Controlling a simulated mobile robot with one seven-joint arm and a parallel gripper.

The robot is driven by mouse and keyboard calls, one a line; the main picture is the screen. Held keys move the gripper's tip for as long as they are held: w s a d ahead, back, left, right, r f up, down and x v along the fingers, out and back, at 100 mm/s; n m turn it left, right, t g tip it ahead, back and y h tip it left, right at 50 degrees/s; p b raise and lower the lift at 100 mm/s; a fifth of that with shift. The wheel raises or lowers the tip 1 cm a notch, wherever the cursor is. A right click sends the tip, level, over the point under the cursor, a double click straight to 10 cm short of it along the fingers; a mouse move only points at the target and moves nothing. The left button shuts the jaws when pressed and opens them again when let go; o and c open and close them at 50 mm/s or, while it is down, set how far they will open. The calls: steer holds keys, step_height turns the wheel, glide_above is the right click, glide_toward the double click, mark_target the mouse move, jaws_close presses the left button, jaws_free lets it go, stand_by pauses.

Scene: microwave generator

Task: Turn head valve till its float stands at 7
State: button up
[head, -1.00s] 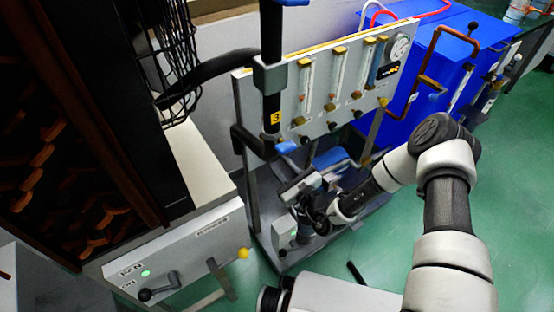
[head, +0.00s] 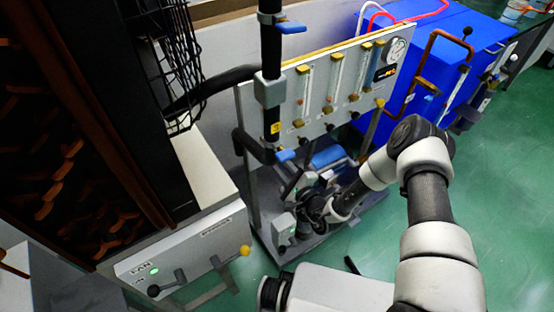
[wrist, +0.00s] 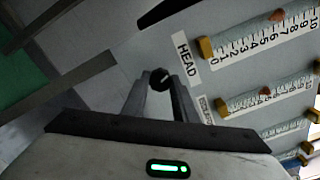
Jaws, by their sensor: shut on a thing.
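The black head valve knob (wrist: 160,79) sits on the grey panel beside the HEAD label (wrist: 187,53) in the wrist view. My gripper (wrist: 161,88) has its two fingers on either side of this knob and is shut on it. The head tube's scale (wrist: 250,43) runs from 0 to 10 up and to the right of the label. Its orange float (wrist: 277,15) stands around 6 to 7; the exact reading is hard to tell. In the head view my arm reaches low to the panel (head: 345,108), and my fingertips cannot be made out there.
More float tubes (wrist: 270,93) lie beside the head tube. A black pipe with blue-handled valves (head: 272,75) stands left of the panel. A blue cabinet (head: 440,60) is behind it to the right. Green floor (head: 500,200) is clear at the right.

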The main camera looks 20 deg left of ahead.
steer(key=shift+n, duration=0.6)
steer(key=shift+f, duration=0.1)
steer(key=o, duration=1.1)
steer(key=p+v, duration=0.2)
steer(key=v, duration=1.5)
steer(key=shift+s+d, duration=0.2)
steer(key=shift+s, duration=0.05)
